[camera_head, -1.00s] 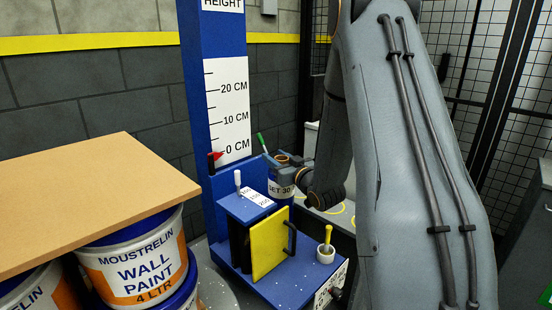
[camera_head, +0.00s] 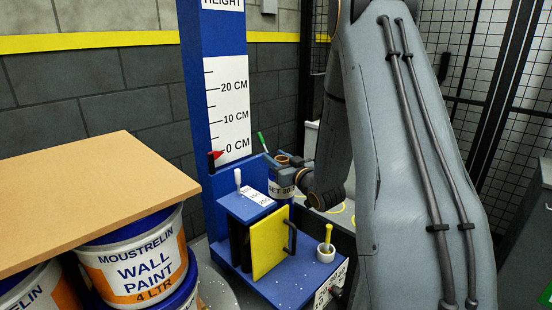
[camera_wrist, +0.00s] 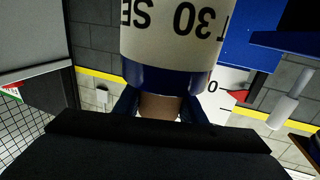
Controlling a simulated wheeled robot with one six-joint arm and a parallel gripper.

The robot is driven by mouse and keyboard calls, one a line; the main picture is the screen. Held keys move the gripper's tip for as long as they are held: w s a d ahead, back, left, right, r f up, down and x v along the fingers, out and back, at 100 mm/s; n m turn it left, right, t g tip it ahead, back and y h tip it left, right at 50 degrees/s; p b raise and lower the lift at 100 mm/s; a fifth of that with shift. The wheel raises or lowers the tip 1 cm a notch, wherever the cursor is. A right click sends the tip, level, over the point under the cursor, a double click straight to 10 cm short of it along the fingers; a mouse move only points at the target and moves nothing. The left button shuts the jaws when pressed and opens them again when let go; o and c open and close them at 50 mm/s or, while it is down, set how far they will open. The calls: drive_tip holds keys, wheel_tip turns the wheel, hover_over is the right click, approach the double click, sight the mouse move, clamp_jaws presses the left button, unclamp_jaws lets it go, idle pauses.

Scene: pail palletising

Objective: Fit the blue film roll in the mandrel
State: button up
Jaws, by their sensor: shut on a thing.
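The blue film roll (camera_head: 281,185) has a white label with black print and a brown core showing at its top. My gripper (camera_head: 294,164) is shut on this core and holds the roll upright behind the blue carriage. In the wrist view the roll (camera_wrist: 172,45) appears upside down, with its core between the dark fingers of my gripper (camera_wrist: 160,106). A white round seat with an upright yellow-topped pin, which looks like the mandrel (camera_head: 326,252), stands on the blue base to the right of the yellow door. The roll's lower end is hidden behind the carriage.
The yellow door (camera_head: 270,243) with a black handle stands in front of the blue carriage (camera_head: 247,204). A blue column (camera_head: 194,90) with a height scale rises behind. Paint pails (camera_head: 135,260) under a tan board (camera_head: 90,200) fill the left. Black mesh fencing (camera_head: 500,100) stands right.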

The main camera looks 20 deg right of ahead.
sight(282, 192)
wheel_tip(282, 192, down, 7)
drive_tip(key=b, duration=0.4)
idle(2.9)
drive_tip(key=o, duration=1.2)
drive_tip(key=shift+c, duration=0.2)
drive_tip(key=shift+s+f, duration=0.1)
drive_tip(key=shift+f, duration=0.05)
drive_tip(key=s+d, duration=0.1)
drive_tip(key=s, duration=0.6)
drive_tip(key=shift+s, duration=0.3)
